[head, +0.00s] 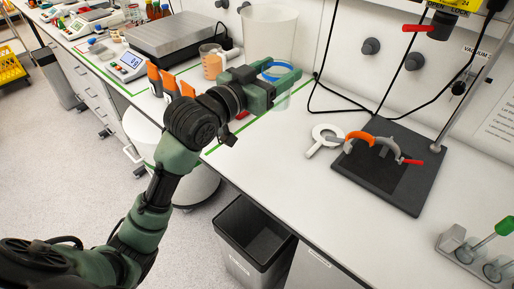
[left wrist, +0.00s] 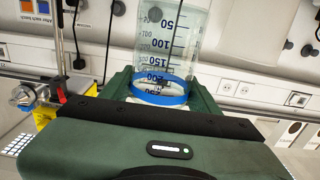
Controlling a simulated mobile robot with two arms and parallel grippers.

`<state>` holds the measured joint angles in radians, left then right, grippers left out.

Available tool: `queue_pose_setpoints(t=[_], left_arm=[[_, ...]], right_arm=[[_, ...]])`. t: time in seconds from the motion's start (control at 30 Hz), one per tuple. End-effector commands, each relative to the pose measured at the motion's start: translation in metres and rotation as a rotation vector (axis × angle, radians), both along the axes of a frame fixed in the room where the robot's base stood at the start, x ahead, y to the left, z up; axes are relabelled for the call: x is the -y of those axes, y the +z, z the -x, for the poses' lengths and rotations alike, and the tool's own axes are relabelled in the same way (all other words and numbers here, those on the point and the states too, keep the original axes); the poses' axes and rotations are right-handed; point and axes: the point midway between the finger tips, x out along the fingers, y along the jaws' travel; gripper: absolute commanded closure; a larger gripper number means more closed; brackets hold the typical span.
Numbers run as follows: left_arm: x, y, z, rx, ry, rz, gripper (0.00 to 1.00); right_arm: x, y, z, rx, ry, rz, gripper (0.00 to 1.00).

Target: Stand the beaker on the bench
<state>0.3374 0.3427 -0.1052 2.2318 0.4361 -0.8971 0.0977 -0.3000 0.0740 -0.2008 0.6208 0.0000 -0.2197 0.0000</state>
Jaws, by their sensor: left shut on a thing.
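The beaker is clear glass with dark graduation marks and a blue band near one end. In the head view the beaker (head: 283,101) is at my left gripper (head: 277,88), above the white bench (head: 262,150), with its blue band at the top. My left gripper is shut on it, with a green finger on either side. In the left wrist view the beaker (left wrist: 172,40) extends up the picture from between the fingers (left wrist: 160,88). The beaker looks empty. Whether its base touches the bench, I cannot tell. My right gripper is not in view.
A large whitish container (head: 268,28) stands behind the beaker. A black stand base (head: 405,190) with an orange clamp (head: 360,137) and a white ring-shaped tool (head: 321,140) lie right. The front middle of the bench is clear.

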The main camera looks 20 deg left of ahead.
Motion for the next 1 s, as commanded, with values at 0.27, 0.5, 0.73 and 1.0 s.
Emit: queue_pose_setpoints(t=[0.27, 0.5, 0.73, 1.0], left_arm=[[0.001, -0.058, 0.001, -0.008, -0.001, 0.001, 1.00], [0.001, -0.113, 0.001, -0.007, 0.000, 0.001, 1.00], [0.001, -0.147, 0.000, -0.001, -0.001, 0.000, 1.00], [0.001, -0.172, 0.001, -0.003, 0.000, -0.001, 1.00]], right_arm=[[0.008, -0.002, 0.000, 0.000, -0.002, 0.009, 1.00], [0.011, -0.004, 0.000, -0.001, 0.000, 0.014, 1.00], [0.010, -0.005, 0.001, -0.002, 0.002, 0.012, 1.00], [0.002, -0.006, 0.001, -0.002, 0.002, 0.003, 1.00]])
